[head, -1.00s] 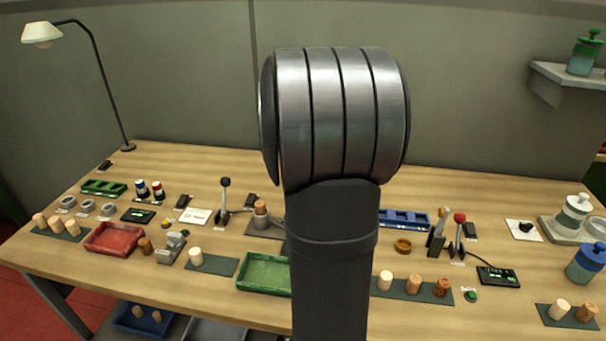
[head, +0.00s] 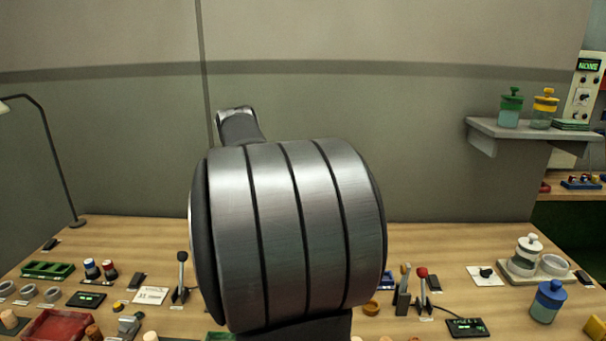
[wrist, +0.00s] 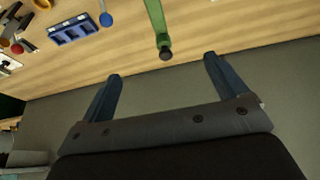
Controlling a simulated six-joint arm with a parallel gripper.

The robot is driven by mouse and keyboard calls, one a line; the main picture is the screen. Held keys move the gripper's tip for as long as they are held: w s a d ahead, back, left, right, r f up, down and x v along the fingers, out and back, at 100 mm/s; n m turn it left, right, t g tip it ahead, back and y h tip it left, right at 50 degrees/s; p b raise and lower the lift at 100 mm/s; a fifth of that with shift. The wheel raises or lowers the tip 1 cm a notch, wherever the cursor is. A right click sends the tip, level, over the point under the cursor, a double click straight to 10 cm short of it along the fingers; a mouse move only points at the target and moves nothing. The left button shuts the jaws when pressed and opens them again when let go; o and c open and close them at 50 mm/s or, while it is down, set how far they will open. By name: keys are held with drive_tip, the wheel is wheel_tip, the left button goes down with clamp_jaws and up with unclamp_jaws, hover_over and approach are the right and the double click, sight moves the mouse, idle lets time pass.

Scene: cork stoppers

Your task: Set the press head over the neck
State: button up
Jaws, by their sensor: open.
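In the wrist view, my gripper (wrist: 162,66) is open with nothing between its two dark blue fingers. A green bar (wrist: 155,18) with a dark round end (wrist: 165,50) reaches toward the space between the fingertips, apart from them; I cannot tell for certain whether it is the press head. A small blue knob (wrist: 106,19) shows left of the bar. No neck can be made out. In the head view, my own arm covers the middle of the bench, and the gripper is hidden.
The blue rack (wrist: 73,30) lies left in the wrist view. In the head view, a black-knobbed lever (head: 182,275) stands left of my arm and a red-knobbed lever (head: 424,290) right. A blue jar (head: 547,301) stands at the right; a shelf (head: 535,131) holds two jars.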

drive_tip(key=shift+d+f, duration=0.1)
drive_tip(key=shift+f, duration=0.15)
drive_tip(key=c, duration=0.3)
drive_tip(key=f+m+g+y, duration=0.1)
drive_tip(key=f, duration=0.1)
drive_tip(key=d+f+m+g+y, duration=0.1)
drive_tip(key=f+m, duration=0.1)
drive_tip(key=d+f+m+g, duration=0.1)
drive_tip(key=f, duration=0.1)
drive_tip(key=shift+s+d+f+m+y, duration=0.1)
drive_tip(key=shift+s+f+m+y, duration=0.2)
drive_tip(key=shift+y, duration=0.1)
drive_tip(key=c, duration=1.5)
drive_tip(key=d+f+m+y, duration=0.1)
drive_tip(key=m, duration=0.1)
drive_tip(key=d+f+m+y, duration=0.1)
drive_tip(key=f+m+y, duration=0.1)
drive_tip(key=f+m+g+y, duration=0.1)
drive_tip(key=m+y, duration=0.1)
drive_tip(key=shift+d+f, duration=0.15)
drive_tip(key=shift+d, duration=0.25)
clamp_jaws()
drive_tip(key=w+d+m+t+y, duration=0.4)
drive_tip(key=d+m+t+y, duration=0.2)
drive_tip(key=d+m, duration=0.5)
drive_tip(key=shift+w+d+r+m+t+y, duration=0.2)
drive_tip(key=shift+w+d+m+t+y, duration=0.15)
drive_tip(key=shift+m, duration=0.55)
drive_tip(key=shift+s+a, duration=0.1)
